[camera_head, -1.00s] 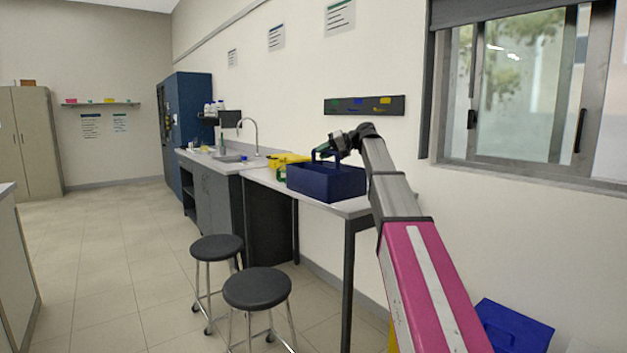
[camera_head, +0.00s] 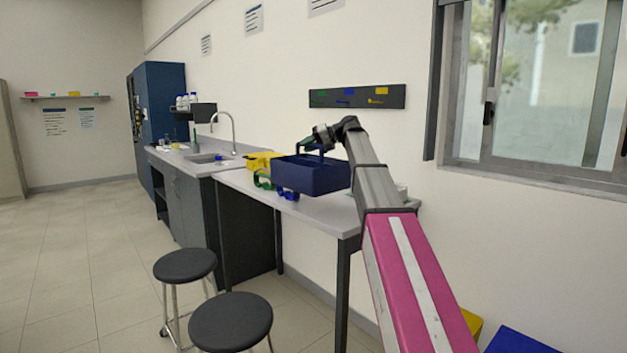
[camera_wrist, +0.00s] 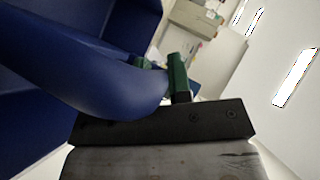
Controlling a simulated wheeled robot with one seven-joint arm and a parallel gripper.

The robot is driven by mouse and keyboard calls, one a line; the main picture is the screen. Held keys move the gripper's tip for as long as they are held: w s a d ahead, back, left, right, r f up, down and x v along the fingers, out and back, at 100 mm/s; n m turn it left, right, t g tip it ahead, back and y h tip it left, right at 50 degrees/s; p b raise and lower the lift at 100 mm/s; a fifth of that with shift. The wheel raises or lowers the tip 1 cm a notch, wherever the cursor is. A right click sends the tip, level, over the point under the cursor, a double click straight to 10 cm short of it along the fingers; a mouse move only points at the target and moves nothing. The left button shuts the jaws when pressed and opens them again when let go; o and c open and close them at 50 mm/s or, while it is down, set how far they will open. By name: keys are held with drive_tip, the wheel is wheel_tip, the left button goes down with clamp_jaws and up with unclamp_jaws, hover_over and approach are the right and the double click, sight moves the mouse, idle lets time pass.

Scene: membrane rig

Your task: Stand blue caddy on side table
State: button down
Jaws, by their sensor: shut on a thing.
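The blue caddy (camera_head: 312,178) is an open dark blue box with a raised handle. My gripper (camera_head: 318,140) is shut on that handle and holds the caddy upright, apparently a little above the light-topped table by the wall (camera_head: 330,217). In the wrist view the thick blue handle (camera_wrist: 95,80) lies at my green-tipped fingers (camera_wrist: 160,70), and the caddy's walls fill the left side. The caddy hides part of the tabletop. I cannot tell whether this table is the side table; no other small table shows clearly.
A yellow bin (camera_head: 262,161), a green item (camera_head: 263,181) and a small blue item (camera_head: 288,194) are beside the caddy. A sink counter (camera_head: 185,160) adjoins the table. Two black stools (camera_head: 185,265) (camera_head: 231,322) stand in front. The floor at left is clear.

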sight(337, 161)
drive_tip(key=d+f, duration=0.2)
drive_tip(key=d, duration=0.1)
drive_tip(key=d+f, duration=0.2)
drive_tip(key=d, duration=0.2)
drive_tip(key=d+f, duration=0.2)
drive_tip(key=d, duration=0.1)
drive_tip(key=shift+w+d+f, duration=0.25)
drive_tip(key=shift+w+d, duration=0.1)
drive_tip(key=shift+d, duration=0.05)
drive_tip(key=shift+f, duration=2.1)
drive_tip(key=c, duration=1.1)
unclamp_jaws()
drive_tip(key=shift+o, duration=0.2)
drive_tip(key=v, duration=1.2)
drive_tip(key=shift+s, duration=0.1)
